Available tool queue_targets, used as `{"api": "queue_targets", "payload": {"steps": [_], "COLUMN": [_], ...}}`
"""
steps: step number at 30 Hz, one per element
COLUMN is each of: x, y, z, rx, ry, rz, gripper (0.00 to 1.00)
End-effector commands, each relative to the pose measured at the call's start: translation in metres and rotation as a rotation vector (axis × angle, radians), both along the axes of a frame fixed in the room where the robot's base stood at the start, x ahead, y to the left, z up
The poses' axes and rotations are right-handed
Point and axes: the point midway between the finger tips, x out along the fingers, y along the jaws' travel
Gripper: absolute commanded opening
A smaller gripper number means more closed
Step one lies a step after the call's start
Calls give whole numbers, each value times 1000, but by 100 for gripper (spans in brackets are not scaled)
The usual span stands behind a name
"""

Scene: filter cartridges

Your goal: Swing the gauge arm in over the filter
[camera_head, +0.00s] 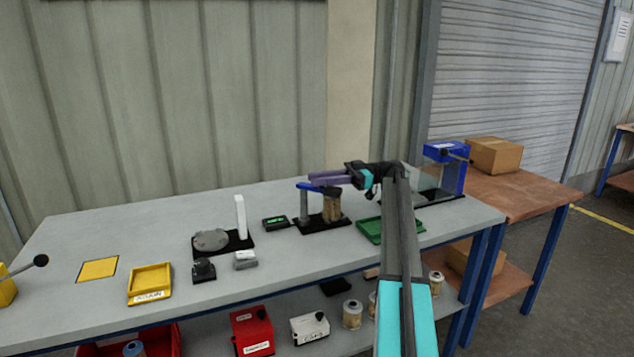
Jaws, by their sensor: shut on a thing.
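The gauge stand has a black base (312,226), a grey post and a blue gauge arm (308,186) at its top. The tan, cylindrical filter (332,208) stands upright on the base, right of the post. My gripper (315,180) reaches in from the right at the height of the gauge arm, with its purple fingers shut on the arm. The blue arm points right, towards and above the filter's top. The fingers partly hide the arm's far end, so I cannot tell exactly how it lines up with the filter.
A small display (275,223) with green digits sits left of the stand. A green tray (370,231) lies to the right, partly behind my arm. A turntable fixture (211,240), yellow tray (150,283) and blue-framed device (448,170) share the bench (90,235).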

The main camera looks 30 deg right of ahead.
Motion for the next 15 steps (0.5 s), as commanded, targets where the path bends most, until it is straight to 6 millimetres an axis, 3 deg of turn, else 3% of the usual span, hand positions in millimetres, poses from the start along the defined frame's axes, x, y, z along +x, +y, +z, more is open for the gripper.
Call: {"api": "queue_targets", "payload": {"steps": [4,5,7,15], "x": [0,0,0,1], "y": [2,2,2,2], "z": [0,0,0,0], "rx": [1,1,1,0], "ry": [0,0,0,0], "rz": [3,4,4,3], "gripper": [0,28,39,42]}}
